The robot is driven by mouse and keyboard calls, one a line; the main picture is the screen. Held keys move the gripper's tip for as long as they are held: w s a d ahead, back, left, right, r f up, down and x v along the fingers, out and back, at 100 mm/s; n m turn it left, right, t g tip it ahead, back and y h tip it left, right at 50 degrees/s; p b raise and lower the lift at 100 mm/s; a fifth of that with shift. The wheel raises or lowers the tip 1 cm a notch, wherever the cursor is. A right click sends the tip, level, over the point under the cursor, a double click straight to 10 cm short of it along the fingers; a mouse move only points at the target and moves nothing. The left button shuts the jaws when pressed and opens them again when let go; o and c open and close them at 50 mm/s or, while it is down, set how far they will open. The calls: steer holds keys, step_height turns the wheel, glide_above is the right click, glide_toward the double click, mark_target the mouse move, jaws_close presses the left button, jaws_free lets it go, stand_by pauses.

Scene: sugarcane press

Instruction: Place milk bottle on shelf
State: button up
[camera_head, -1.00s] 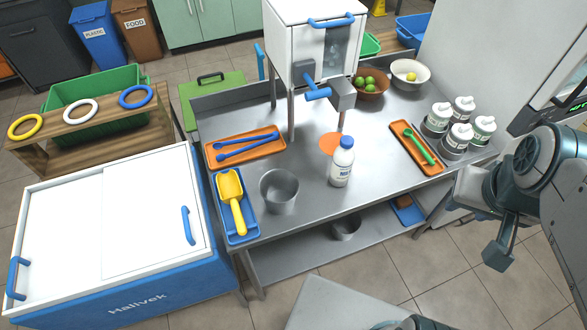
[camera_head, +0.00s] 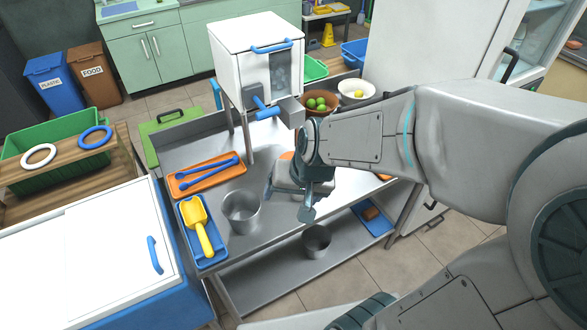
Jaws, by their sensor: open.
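The milk bottle cannot be made out now. My gripper and wrist cover the part of the steel table (camera_head: 185,150) where it stood. My gripper (camera_head: 306,205) is open over the front right of the tabletop, to the right of the steel pot (camera_head: 241,209). Whether the bottle is between the fingers cannot be seen. The lower shelf (camera_head: 262,278) of the table is in view below the top. It holds a small steel pot (camera_head: 316,240) and a blue tray (camera_head: 372,218) with a brown item.
The white press (camera_head: 255,55) stands at the table's back. An orange tray (camera_head: 207,176) with blue tongs and a blue tray with a yellow scoop (camera_head: 198,225) lie at left. Bowls of fruit (camera_head: 320,103) stand at back right. The left part of the lower shelf is clear.

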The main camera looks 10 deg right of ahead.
steer(key=w+a+f+m+h+b, duration=0.1)
steer(key=w+a+f+m, duration=0.1)
steer(key=f, duration=0.4)
steer(key=w+a+f+m, duration=0.1)
steer(key=a+f, duration=0.1)
steer(key=f, duration=0.5)
steer(key=w+d+f+t+h, duration=0.1)
steer(key=d+f+h, duration=0.1)
steer(key=f, duration=0.1)
steer(key=w+d+f+m+t+h+b, duration=0.1)
steer(key=d+f+t+h, duration=0.1)
steer(key=f+h, duration=0.1)
steer(key=w+d+f+m+t+h+b, duration=0.1)
steer(key=d+f+t+h, duration=0.1)
steer(key=f, duration=0.1)
steer(key=shift+w+f+h, duration=0.1)
steer(key=shift+w+h, duration=0.25)
steer(key=shift+h, duration=0.05)
step_height(320, 180, up, 7)
steer(key=w+n+t+h, duration=0.1)
steer(key=w+t+h, duration=0.1)
steer(key=t, duration=0.5)
steer(key=w+a+b+x, duration=0.1)
steer(key=b+x, duration=0.6)
steer(key=x, duration=0.6)
steer(key=shift+w+n+t+b, duration=0.25)
steer(key=shift+n+t+b, duration=0.05)
steer(key=shift+b, duration=0.05)
steer(key=shift+a, duration=0.1)
steer(key=c, duration=1.5)
